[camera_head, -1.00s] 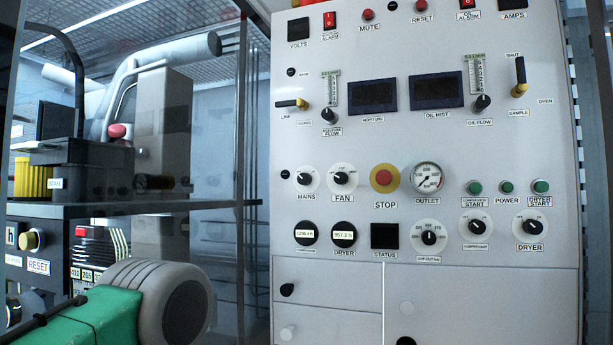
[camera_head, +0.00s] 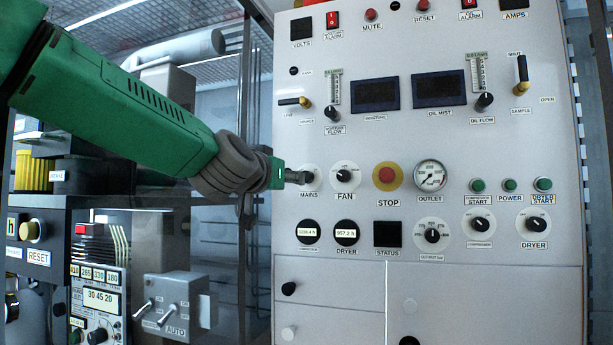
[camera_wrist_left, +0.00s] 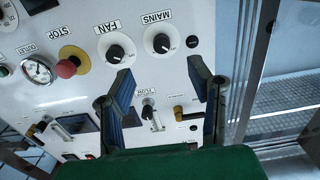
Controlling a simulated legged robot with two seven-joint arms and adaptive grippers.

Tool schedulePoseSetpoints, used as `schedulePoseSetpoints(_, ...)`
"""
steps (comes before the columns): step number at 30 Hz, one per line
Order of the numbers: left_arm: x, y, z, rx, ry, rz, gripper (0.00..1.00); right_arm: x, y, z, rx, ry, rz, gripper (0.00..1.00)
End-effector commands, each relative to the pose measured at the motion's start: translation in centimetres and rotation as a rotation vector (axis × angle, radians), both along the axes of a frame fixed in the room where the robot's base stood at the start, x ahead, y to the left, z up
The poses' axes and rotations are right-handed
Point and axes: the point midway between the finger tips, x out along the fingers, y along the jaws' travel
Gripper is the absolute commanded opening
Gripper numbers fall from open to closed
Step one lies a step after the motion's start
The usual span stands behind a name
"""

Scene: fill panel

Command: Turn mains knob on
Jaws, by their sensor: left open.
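The mains knob (camera_head: 309,176) is a black knob on a white round dial, on the left side of the grey panel above its MAINS label. In the left wrist view, where the picture is upside down, the mains knob (camera_wrist_left: 161,43) shows whole, its pointer mark hard to read. My left gripper (camera_head: 297,177) reaches in from the left and overlaps the dial's left part in the head view. In the left wrist view my left gripper (camera_wrist_left: 162,78) is open, with nothing between its fingers, and the knob shows just beyond the fingertips. Whether they touch it cannot be told. My right gripper is not in view.
The fan knob (camera_head: 344,175) sits just right of the mains knob. Further right are the red stop button (camera_head: 387,175) and the outlet gauge (camera_head: 430,175). A small black button (camera_wrist_left: 193,42) sits beside the mains knob. Shelved equipment (camera_head: 95,300) stands left of the panel.

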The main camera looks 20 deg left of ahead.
Motion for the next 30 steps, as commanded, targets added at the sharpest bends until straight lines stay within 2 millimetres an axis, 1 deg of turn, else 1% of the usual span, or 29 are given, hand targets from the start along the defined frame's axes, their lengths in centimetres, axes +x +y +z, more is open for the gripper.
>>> schedulePoseSetpoints(1,-0.3,-0.1,1.2,-0.004,-0.017,-0.002,0.47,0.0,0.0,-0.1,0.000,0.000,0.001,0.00)
schedulePoseSetpoints(3,-0.2,-0.3,2.0,-0.003,-0.028,-0.004,0.47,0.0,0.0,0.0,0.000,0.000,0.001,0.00)
schedulePoseSetpoints(5,0.2,-0.5,2.2,-0.001,-0.029,-0.005,0.47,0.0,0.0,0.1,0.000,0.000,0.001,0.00)
schedulePoseSetpoints(7,1.0,-0.6,2.1,-0.002,-0.029,-0.004,0.47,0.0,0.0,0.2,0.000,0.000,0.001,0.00)
schedulePoseSetpoints(11,3.4,-1.0,2.2,0.000,-0.028,-0.004,0.47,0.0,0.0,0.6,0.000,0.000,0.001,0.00)
schedulePoseSetpoints(13,4.9,-1.1,2.1,0.000,-0.027,-0.005,0.47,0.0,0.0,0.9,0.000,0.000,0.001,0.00)
schedulePoseSetpoints(18,8.5,-0.9,2.2,-0.001,-0.029,-0.004,0.47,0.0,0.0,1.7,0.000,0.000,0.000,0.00)
schedulePoseSetpoints(21,10.3,-0.8,2.3,-0.003,-0.030,-0.003,0.47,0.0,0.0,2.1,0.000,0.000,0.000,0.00)
schedulePoseSetpoints(25,11.9,-0.7,2.3,-0.003,-0.029,-0.003,0.47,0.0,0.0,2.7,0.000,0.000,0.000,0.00)
schedulePoseSetpoints(30,12.9,-0.9,2.2,-0.001,-0.030,-0.004,0.47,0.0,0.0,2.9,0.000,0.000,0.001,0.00)
